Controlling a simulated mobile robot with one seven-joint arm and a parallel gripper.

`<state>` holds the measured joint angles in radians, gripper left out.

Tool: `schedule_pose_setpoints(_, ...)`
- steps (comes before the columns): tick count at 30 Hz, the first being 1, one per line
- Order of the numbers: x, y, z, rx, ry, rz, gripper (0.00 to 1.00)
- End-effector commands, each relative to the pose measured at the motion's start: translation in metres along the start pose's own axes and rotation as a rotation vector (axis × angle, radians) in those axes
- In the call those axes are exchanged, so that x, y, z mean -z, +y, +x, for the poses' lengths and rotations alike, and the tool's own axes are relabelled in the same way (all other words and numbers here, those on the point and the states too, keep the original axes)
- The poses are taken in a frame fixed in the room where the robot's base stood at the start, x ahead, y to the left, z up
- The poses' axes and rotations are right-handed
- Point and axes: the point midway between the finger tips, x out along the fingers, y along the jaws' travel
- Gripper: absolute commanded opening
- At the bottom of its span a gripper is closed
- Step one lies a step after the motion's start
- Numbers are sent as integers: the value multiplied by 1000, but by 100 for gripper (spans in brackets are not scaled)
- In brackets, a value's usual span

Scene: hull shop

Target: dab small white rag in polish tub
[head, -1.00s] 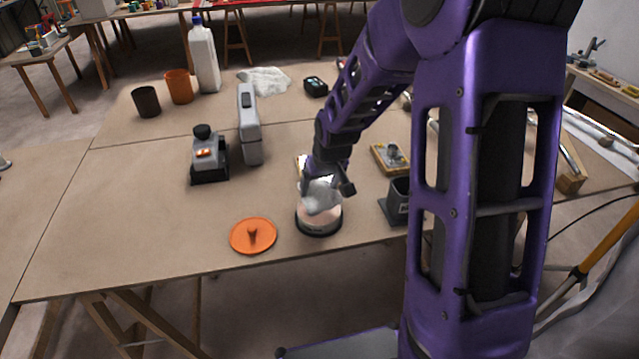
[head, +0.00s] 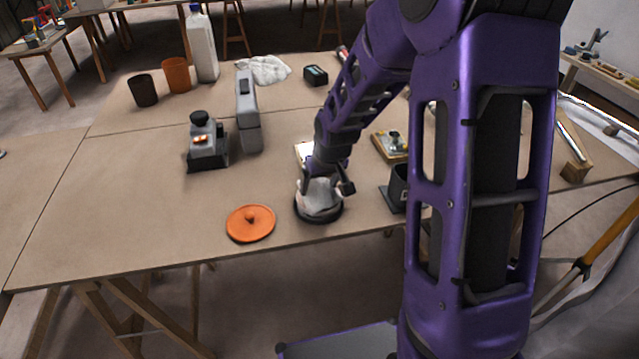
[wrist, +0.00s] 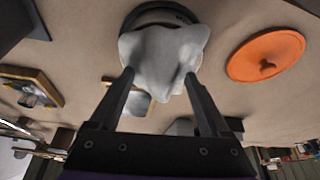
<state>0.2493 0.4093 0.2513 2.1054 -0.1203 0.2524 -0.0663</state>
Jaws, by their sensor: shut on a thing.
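My gripper (head: 326,187) is shut on the small white rag (head: 318,193) above the polish tub. The rag also shows bunched between the fingers in the wrist view (wrist: 160,55). The polish tub (head: 320,217) is a low, round, dark-rimmed tub near the table's front edge. The rag hangs over its mouth and hides most of the inside; I cannot tell how deep the rag reaches. The tub's dark rim shows behind the rag in the wrist view (wrist: 158,8). An orange lid with a knob (head: 250,224) lies on the table left of the tub.
A dark cup (head: 143,90), an orange cup (head: 176,75), a white bottle (head: 202,45) and a white cloth (head: 263,70) are at the back. A grey holder (head: 398,190) stands close right.

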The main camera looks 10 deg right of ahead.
Motion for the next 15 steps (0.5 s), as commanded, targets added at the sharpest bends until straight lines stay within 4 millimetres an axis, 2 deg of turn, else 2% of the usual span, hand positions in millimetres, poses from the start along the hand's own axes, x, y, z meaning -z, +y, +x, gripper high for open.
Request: schedule_pose_setpoints(15,-2,0,4,0,0,0,36)
